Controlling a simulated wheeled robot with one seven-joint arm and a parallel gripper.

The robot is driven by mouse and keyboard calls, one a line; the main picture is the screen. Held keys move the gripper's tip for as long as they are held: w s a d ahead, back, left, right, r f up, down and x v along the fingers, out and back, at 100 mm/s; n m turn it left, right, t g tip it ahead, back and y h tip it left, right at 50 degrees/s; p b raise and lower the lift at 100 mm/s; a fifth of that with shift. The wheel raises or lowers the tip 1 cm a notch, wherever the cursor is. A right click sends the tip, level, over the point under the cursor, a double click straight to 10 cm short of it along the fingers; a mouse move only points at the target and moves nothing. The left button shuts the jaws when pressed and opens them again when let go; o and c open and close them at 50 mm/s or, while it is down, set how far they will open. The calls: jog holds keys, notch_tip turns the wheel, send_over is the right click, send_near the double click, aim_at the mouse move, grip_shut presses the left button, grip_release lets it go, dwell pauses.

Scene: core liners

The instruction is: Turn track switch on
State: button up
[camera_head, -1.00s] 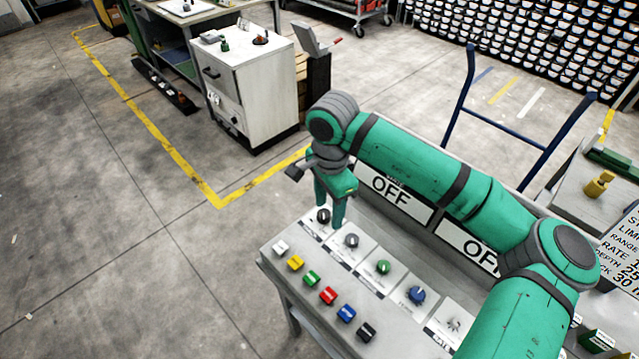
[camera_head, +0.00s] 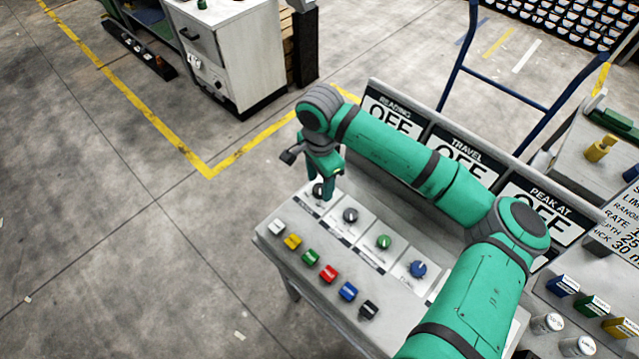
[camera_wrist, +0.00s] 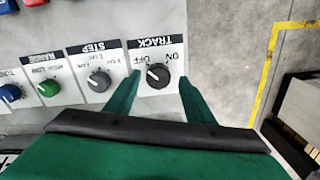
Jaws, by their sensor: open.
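The track switch (camera_wrist: 158,75) is a dark round knob on a white plate marked TRACK, with OFF and ON printed beside it, upside down in the wrist view. Its pale mark appears to point toward OFF. It also shows in the head view (camera_head: 318,191) at the far left end of the knob row, partly hidden by my gripper. My gripper (camera_wrist: 158,80) is open, with one finger on each side of the knob in the picture. I cannot tell whether the fingers touch it. The gripper also shows in the head view (camera_head: 327,190), pointing down at the panel.
The STEP knob (camera_wrist: 99,80) is beside it, then a green knob (camera_head: 383,242) and a blue knob (camera_head: 418,269). Several coloured buttons, including a red one (camera_head: 329,273), line the panel's front. OFF signs (camera_head: 393,117) stand behind.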

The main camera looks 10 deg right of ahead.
jog(key=shift+s+d+f, duration=0.2)
jog(key=shift+f, duration=0.45)
jog(key=shift+a+f, duration=0.1)
jog(key=shift+a, duration=0.2)
jog(key=shift+d, duration=0.1)
jog(key=c, duration=1.1)
jog(key=shift+o, duration=0.2)
jog(key=shift+w, duration=0.1)
